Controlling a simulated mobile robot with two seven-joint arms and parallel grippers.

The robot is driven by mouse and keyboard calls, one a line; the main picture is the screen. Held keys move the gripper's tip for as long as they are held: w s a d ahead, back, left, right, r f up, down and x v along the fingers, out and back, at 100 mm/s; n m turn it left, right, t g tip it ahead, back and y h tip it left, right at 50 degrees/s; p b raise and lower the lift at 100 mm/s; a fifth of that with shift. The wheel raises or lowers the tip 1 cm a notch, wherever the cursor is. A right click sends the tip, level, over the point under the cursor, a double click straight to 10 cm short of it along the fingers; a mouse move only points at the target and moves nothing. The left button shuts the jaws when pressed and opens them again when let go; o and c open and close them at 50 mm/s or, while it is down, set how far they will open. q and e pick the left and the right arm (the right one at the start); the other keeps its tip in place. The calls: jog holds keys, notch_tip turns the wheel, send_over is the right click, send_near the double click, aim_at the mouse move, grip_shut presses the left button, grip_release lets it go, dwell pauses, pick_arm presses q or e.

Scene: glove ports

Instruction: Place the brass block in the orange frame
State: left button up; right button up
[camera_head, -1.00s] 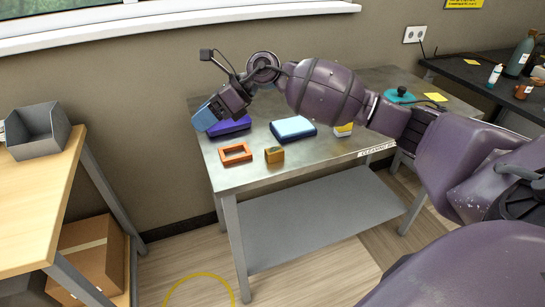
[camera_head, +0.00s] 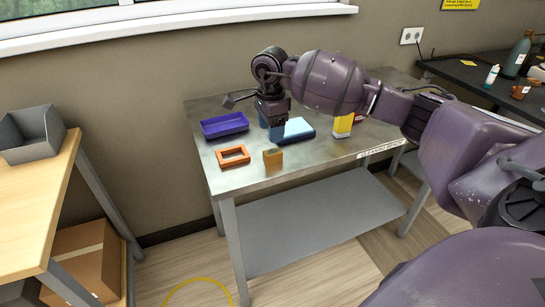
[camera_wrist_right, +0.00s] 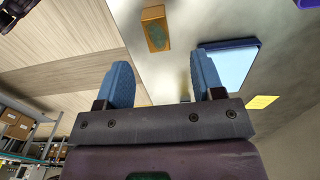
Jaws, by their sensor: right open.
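The brass block (camera_head: 273,159) stands on the metal table near its front edge, just right of the orange frame (camera_head: 233,156). The frame lies flat, and its opening shows empty. My right gripper (camera_head: 271,124) hangs above the table behind the block, with blue fingers pointing down. In the right wrist view, its fingers (camera_wrist_right: 163,78) are spread with nothing between them, and the brass block (camera_wrist_right: 156,28) shows beyond them, apart from both. The orange frame is not in the wrist view. My left gripper is not in view.
A purple tray (camera_head: 225,126) sits behind the frame. A blue box with a light top (camera_head: 296,131) lies beside my gripper, and a yellow-and-white item (camera_head: 343,125) stands further right. The table's front left corner is clear. A wooden bench with a grey bin (camera_head: 32,134) is at left.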

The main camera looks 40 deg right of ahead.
aim_at(272, 151)
jog(key=f, duration=0.7)
jog(key=shift+s+d+f, duration=0.1)
jog(key=shift+s+f, duration=0.1)
jog(key=shift+s, duration=0.1)
jog(key=shift+r, duration=0.1)
grip_shut()
